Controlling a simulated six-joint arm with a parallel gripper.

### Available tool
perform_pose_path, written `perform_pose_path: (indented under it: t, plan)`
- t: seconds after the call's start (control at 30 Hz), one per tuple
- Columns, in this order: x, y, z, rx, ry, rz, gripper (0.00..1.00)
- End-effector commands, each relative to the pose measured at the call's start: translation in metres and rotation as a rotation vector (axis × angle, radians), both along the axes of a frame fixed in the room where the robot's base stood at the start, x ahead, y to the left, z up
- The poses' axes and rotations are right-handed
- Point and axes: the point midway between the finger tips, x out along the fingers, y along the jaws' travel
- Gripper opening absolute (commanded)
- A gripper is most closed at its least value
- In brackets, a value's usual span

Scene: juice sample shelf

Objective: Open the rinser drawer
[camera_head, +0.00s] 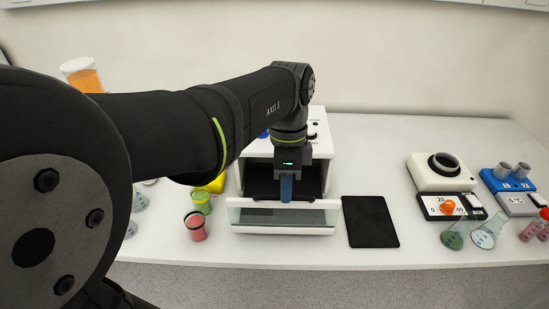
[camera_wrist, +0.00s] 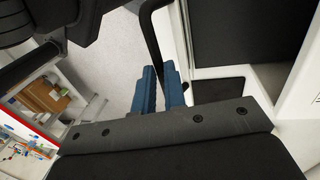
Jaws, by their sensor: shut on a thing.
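The rinser (camera_head: 312,146) is a white box with a dark opening and knobs on top. Its drawer (camera_head: 284,218) stands out from the front of the box, with a pale front panel and a dark inside. My gripper (camera_head: 286,190) points down at the drawer's front, its blue fingers close together. In the wrist view, the blue fingers (camera_wrist: 161,88) are shut on the black drawer handle (camera_wrist: 151,42). The fingers and my arm hide part of the handle and the drawer.
A black mat (camera_head: 370,222) lies right of the drawer. A white device (camera_head: 441,172), flasks (camera_head: 455,235) and a blue block (camera_head: 508,180) stand farther right. The table's front edge is near the drawer.

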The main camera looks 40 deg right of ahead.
Motion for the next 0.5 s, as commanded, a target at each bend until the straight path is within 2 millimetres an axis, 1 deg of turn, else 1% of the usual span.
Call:
perform_pose_path:
  t: [0.03, 0.2, 0.5]
  plan:
    - [-0.006, 0.006, 0.000, -0.001, 0.001, -0.001, 0.00]
    - [-0.018, 0.018, 0.000, 0.000, 0.000, -0.002, 0.00]
    - [-0.022, 0.022, 0.000, 0.000, 0.000, 0.000, 0.00]
